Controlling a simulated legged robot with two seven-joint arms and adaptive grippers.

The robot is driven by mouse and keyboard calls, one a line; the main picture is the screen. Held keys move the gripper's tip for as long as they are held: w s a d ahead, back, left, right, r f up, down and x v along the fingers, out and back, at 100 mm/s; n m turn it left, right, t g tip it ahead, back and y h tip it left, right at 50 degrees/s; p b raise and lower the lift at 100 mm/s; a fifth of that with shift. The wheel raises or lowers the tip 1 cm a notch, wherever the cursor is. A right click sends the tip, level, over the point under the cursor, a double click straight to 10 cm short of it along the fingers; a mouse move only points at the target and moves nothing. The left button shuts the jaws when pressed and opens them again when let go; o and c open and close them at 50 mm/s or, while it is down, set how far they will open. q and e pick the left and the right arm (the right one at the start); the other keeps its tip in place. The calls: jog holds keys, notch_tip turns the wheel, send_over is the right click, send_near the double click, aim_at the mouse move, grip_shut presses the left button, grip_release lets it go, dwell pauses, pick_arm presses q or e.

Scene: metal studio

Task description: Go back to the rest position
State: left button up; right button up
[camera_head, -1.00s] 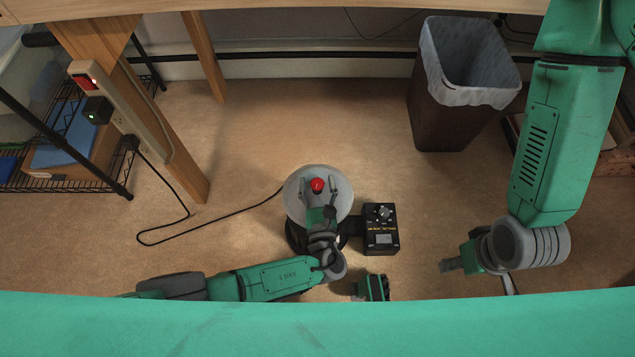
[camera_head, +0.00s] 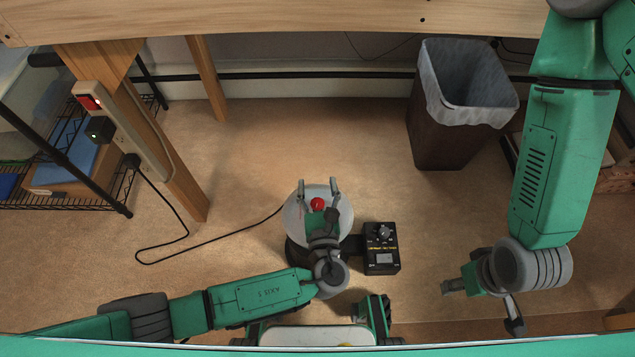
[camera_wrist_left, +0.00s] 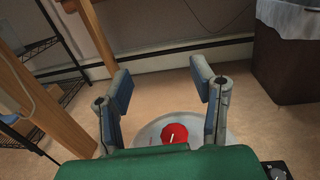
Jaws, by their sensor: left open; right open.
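My left gripper (camera_head: 317,185) is open and empty over a round pale disc (camera_head: 292,216) with a red knob (camera_head: 317,204) on it. In the left wrist view the two fingers (camera_wrist_left: 160,92) stand wide apart, with the red knob (camera_wrist_left: 174,134) seen below and between them, touching neither finger as far as I can see. My right gripper (camera_head: 448,287) is at the lower right, seen from the side, and is open with nothing visible in it. Its fingertips are small in the view.
A black control box (camera_head: 381,249) stands right of the disc. A dark bin with a pale liner (camera_head: 447,145) stands at the back right. A wire shelf (camera_head: 110,195), a wooden leg (camera_head: 178,180) with a power strip (camera_head: 122,130) and a cable are left. The middle floor is clear.

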pick_arm(q)
jog(key=shift+r, duration=0.55)
